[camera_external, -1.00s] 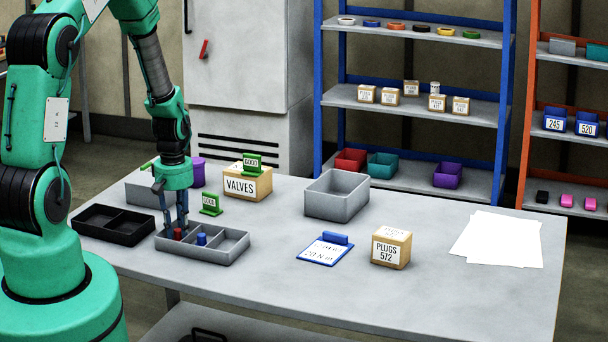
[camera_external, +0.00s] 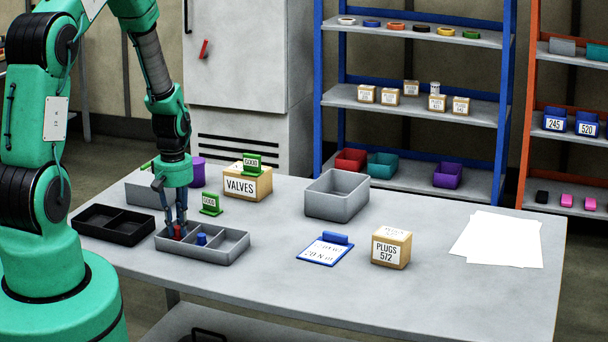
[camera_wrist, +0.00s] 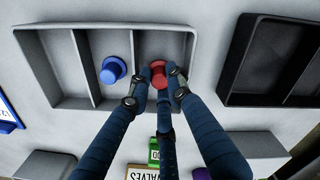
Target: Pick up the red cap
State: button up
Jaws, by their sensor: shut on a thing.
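The red cap (camera_wrist: 159,76) stands in an end compartment of the grey divided tray (camera_external: 222,257). In the external view the red cap (camera_external: 178,232) is in the tray's left compartment, partly hidden by the fingers. My gripper (camera_wrist: 160,84) points down into that compartment, its dark blue fingers closed around the cap. The gripper also shows in the external view (camera_external: 177,228). The cap still sits low, within the tray walls. A blue cap (camera_wrist: 113,70) stands in the middle compartment, apart from the fingers.
A black divided tray (camera_external: 112,233) lies left of the grey tray. Green "GOOD" signs, a VALVES box (camera_external: 247,186), a purple container (camera_external: 198,170) and grey bins stand behind. A clipboard (camera_external: 322,252) and a PLUGS box (camera_external: 391,250) lie to the right. The table's right front is clear.

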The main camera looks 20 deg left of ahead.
aim_at(177, 228)
jog(key=r, duration=0.3)
jog(key=shift+s+p, duration=0.25)
jog(key=shift+p, duration=0.05)
jog(key=s, duration=0.5)
jog(key=s+p, duration=0.1)
jog(key=s, duration=0.4)
jog(key=s+d+r, duration=0.1)
jog(key=s, duration=0.4)
jog(key=shift+s+r, duration=0.1)
jog(key=shift+s, duration=0.15)
